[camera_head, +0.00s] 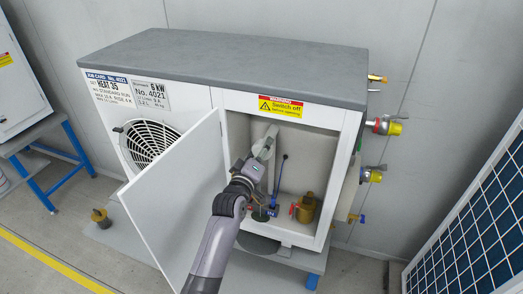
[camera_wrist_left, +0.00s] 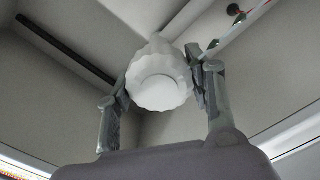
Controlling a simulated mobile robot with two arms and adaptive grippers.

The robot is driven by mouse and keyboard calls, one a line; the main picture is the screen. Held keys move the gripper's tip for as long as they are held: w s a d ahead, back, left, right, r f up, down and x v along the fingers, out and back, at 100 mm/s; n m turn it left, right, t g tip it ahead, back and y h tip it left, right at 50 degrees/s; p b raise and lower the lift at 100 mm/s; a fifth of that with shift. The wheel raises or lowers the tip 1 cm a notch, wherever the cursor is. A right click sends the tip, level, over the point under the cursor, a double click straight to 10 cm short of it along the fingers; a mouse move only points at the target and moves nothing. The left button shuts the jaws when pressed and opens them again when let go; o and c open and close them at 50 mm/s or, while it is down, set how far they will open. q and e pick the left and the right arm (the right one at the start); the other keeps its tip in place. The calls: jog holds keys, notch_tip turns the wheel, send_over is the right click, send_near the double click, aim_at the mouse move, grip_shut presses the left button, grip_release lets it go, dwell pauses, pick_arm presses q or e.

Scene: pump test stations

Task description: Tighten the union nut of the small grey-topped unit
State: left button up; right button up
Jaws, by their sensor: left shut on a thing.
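The grey-topped unit (camera_head: 230,62) is a white cabinet with its front door (camera_head: 178,195) swung open to the left. In the left wrist view a white, ridged union nut (camera_wrist_left: 160,80) sits between the two fingers of my left gripper (camera_wrist_left: 160,92). The fingers are shut on it from both sides. A pale pipe (camera_wrist_left: 190,22) runs up behind the nut. In the head view the gripper largely hides the nut. My right gripper is not in view.
A brass fitting with a red part (camera_head: 305,208) and a blue-based lever (camera_head: 273,207) stand low in the compartment. Brass valves with yellow parts (camera_head: 387,126) stick out on the right side. The open door edge is close to my left arm.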

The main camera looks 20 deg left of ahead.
pick_arm(q)
jog(key=shift+m, duration=0.3)
jog(key=m+p, duration=0.1)
jog(key=m, duration=0.2)
jog(key=shift+r+m+p, duration=0.1)
jog(key=shift+m+p, duration=0.2)
jog(key=m, duration=0.3)
jog(key=shift+m+p, duration=0.3)
jog(key=shift+p, duration=0.1)
jog(key=m, duration=0.4)
jog(key=shift+d+m, duration=0.1)
jog(key=shift+m, duration=0.2)
jog(key=m, duration=0.4)
jog(key=shift+m, duration=0.3)
jog(key=shift+d, duration=0.1)
jog(key=o, duration=1.2)
jog(key=shift+c, duration=0.2)
